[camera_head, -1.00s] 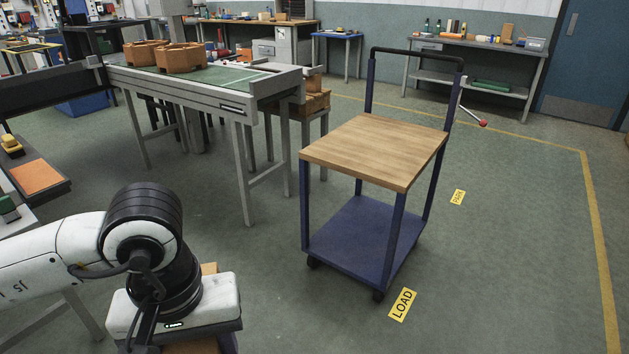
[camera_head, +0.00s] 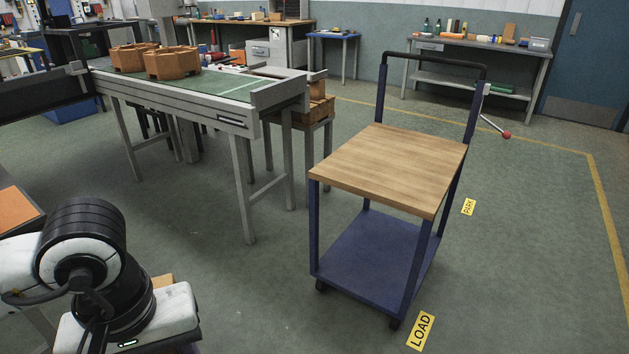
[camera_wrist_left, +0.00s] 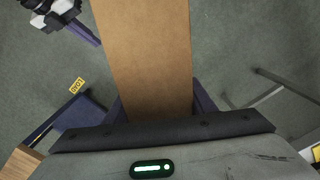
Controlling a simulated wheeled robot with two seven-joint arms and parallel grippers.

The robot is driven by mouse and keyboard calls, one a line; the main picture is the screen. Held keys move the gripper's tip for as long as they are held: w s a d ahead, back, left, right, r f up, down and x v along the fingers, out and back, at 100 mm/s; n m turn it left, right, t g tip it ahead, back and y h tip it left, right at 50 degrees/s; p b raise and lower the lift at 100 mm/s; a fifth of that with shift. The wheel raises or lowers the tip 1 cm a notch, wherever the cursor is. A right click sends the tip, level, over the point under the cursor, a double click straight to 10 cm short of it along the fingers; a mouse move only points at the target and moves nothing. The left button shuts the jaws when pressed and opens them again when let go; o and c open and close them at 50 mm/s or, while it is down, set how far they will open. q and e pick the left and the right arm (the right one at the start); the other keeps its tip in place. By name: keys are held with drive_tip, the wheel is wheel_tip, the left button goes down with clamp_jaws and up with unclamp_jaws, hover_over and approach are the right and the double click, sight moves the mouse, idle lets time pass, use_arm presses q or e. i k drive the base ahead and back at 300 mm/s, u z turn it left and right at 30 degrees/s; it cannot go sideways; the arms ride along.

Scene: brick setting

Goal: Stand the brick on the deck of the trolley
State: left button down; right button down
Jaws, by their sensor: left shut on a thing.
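The brick is a long, plain tan block (camera_wrist_left: 145,55) in the left wrist view. My left gripper (camera_wrist_left: 160,104) is shut on it, with a dark finger along each side. In the head view my left gripper is at the lower left, and only a small corner of the brick (camera_head: 163,281) shows behind its white housing. The trolley has a bare wooden deck (camera_head: 390,165), a blue lower shelf (camera_head: 375,258) and a black push handle. The gripper is left of the trolley and nearer to me, apart from it. The brick's lower end is hidden in the head view.
A grey workbench (camera_head: 185,105) with brown blocks stands left of the trolley. A lever with a red knob (camera_head: 507,135) juts out on the trolley's right. Yellow LOAD (camera_head: 421,330) and PARK (camera_head: 468,207) labels lie on the floor. Clear floor separates gripper and trolley.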

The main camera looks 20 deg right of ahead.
sight(387, 168)
drive_tip(key=i, duration=3.05)
drive_tip(key=z, duration=3.55)
drive_tip(key=i, duration=0.5)
drive_tip(key=u, duration=0.05)
